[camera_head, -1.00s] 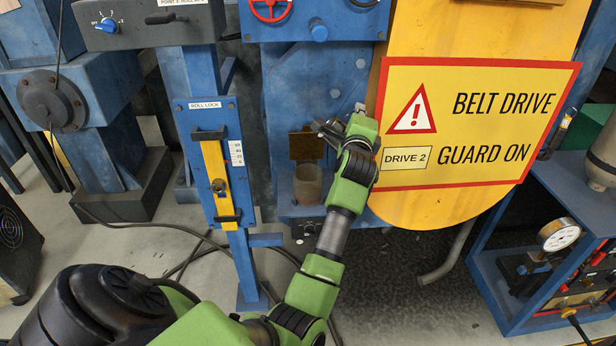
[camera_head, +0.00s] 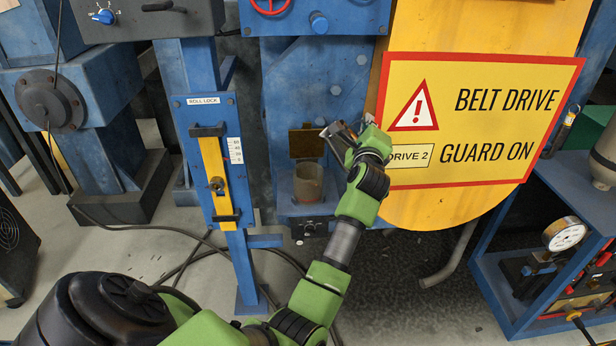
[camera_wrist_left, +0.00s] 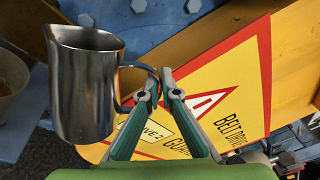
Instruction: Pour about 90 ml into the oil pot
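The oil pot appears to be the beige translucent cup (camera_head: 308,182) standing upright on a small blue shelf. Part of a round vessel, likely the same pot, shows at the left edge of the left wrist view (camera_wrist_left: 10,82). My left gripper (camera_head: 364,142) is right of and above the pot. In the left wrist view its fingers (camera_wrist_left: 160,82) are closed around the handle of a shiny metal pitcher (camera_wrist_left: 84,88). The pitcher also shows, partly hidden by the gripper, in the head view (camera_head: 338,138). Its contents cannot be seen. My right gripper is not in view.
A brown plate (camera_head: 306,143) stands above and behind the pot. The yellow belt guard with its warning sign (camera_head: 480,120) is close on the right of my gripper. A blue roll lock post (camera_head: 208,160) stands left. A blue gauge cart (camera_head: 520,290) is at the lower right.

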